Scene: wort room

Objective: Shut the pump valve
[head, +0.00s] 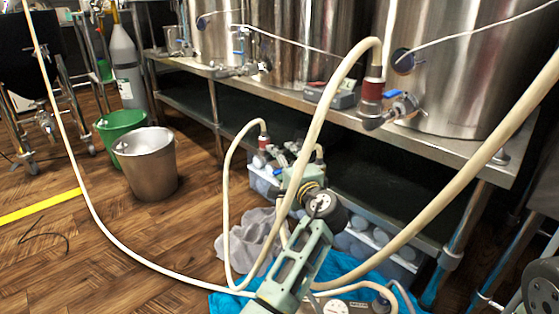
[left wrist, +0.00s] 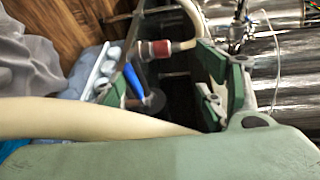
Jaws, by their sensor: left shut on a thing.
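My left gripper (head: 297,180) reaches in from the bottom of the head view to the small pump fittings under the steel bench. In the left wrist view its green fingers (left wrist: 165,88) stand either side of a blue valve handle (left wrist: 133,80), and it is shut on that handle. The handle points up and to the left there. A hose fitting with a red collar (left wrist: 158,49) is just beyond; it also shows in the head view (head: 264,143). My gripper and wrist hide most of the pump and its valve in the head view. My right gripper is not in view.
Cream hoses (head: 318,130) loop around my arm, and one crosses close in the left wrist view (left wrist: 80,118). A grey cloth (head: 245,240) and blue cloth (head: 362,270) lie around the pump. The steel bench (head: 440,148) overhangs it. A metal bucket (head: 150,175) stands left on clear floor.

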